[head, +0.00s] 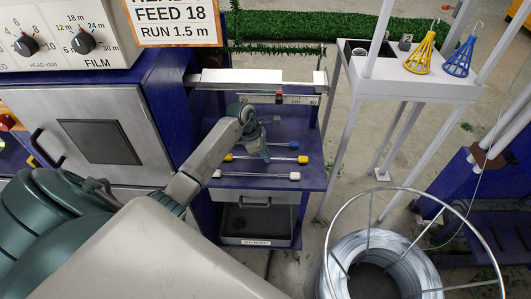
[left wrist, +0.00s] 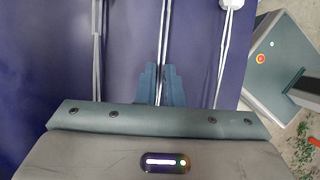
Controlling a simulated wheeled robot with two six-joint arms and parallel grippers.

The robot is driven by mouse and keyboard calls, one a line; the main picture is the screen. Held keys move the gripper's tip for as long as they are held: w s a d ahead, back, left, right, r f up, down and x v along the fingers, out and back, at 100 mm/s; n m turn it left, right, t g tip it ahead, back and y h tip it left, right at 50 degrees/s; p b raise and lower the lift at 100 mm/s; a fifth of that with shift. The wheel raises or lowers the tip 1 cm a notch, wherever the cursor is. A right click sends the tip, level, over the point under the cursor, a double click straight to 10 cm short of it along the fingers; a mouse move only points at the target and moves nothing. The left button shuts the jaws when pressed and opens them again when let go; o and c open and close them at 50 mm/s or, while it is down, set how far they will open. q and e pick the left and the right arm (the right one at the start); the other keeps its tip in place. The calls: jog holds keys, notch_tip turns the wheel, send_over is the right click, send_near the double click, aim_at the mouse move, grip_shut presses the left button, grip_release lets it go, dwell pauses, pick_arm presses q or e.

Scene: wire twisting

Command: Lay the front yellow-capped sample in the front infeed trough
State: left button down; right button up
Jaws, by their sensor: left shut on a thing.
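The yellow-capped sample (head: 302,159) lies across the purple bench shelf, with its other yellow end showing left of my left gripper (head: 264,155). The gripper reaches down over its middle. In the left wrist view the blue fingers (left wrist: 160,72) are shut on a thin twisted wire (left wrist: 163,35), the middle one of three; its caps are out of that view. A pale metal channel (head: 245,77), which may be the infeed trough, runs behind the arm. My right gripper is not in view.
A ruled scale (head: 300,99) with a red marker sits below the channel. A grey cabinet (head: 90,130) stands left, an open bin (head: 255,225) below the shelf. A wire coil (head: 385,260) in a white frame stands front right, a white stand (head: 415,82) behind.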

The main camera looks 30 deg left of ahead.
pick_arm(q)
jog(key=shift+f, duration=0.1)
jog(key=c, duration=2)
grip_release()
jog(key=o, duration=0.4)
jog(key=shift+o, duration=0.2)
